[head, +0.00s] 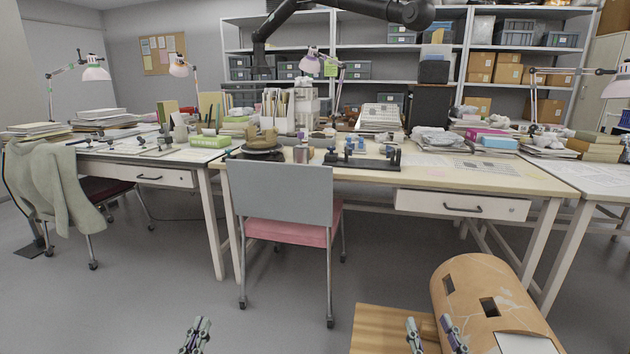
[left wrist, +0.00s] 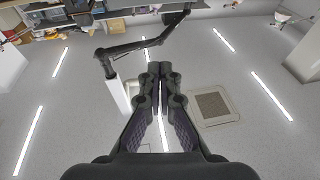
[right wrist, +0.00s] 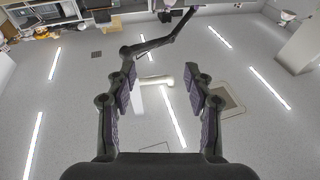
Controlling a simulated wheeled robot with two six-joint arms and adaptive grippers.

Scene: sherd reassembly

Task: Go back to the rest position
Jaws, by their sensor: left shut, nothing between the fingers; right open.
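My left gripper (head: 196,335) is low in the head view, left of centre, with its fingers together and nothing between them. It fills the middle of the left wrist view (left wrist: 160,75). My right gripper (head: 433,330) is low and right of centre in the head view, its two fingers well apart. In the right wrist view (right wrist: 162,85) the gap between them is empty. Both grippers are apart from the tables and touch nothing that I can see. Both wrist views look at a pale ceiling with light strips, so the grippers point upward.
A brown rounded body with square holes (head: 480,290) and a wooden board (head: 375,325) lie close to my right gripper. A grey chair (head: 282,190) stands before the cluttered worktable (head: 370,178). A black jointed arm (head: 350,8) hangs overhead. Floor around my left gripper is clear.

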